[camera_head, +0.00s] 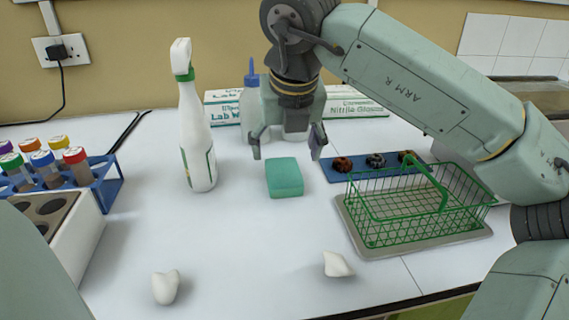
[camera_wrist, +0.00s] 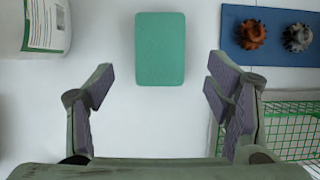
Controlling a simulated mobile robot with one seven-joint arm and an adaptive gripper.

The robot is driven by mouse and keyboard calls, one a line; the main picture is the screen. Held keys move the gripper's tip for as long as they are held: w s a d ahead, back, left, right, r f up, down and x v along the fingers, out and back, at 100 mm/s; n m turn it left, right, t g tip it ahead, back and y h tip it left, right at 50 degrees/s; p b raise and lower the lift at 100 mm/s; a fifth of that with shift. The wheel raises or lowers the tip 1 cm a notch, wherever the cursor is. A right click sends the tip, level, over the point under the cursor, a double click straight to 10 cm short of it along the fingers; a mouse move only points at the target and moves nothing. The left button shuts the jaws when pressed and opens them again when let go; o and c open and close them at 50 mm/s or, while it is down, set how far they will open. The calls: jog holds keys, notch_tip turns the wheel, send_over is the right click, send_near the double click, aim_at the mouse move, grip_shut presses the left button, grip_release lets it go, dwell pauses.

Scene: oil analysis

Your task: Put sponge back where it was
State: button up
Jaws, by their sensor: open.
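The green sponge (camera_head: 285,177) lies flat on the white bench, between the spray bottle and the green wire basket. It also shows in the wrist view (camera_wrist: 160,48), ahead of the fingertips and roughly centred between them. My gripper (camera_head: 288,149) is open and empty, above and just behind the sponge in the head view. Its two fingers are spread wide in the wrist view (camera_wrist: 158,88) with nothing between them. The fingers appear apart from the sponge.
A white spray bottle (camera_head: 198,135) stands to the left. A green wire basket (camera_head: 420,232) sits on a grey tray at right, with a blue mat (camera_head: 338,177) of gears behind it. Crumpled white pieces (camera_head: 166,287) lie in front. A tube rack (camera_head: 107,188) stands far left.

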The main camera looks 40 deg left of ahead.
jog(key=v, duration=0.5)
dwell(0.5)
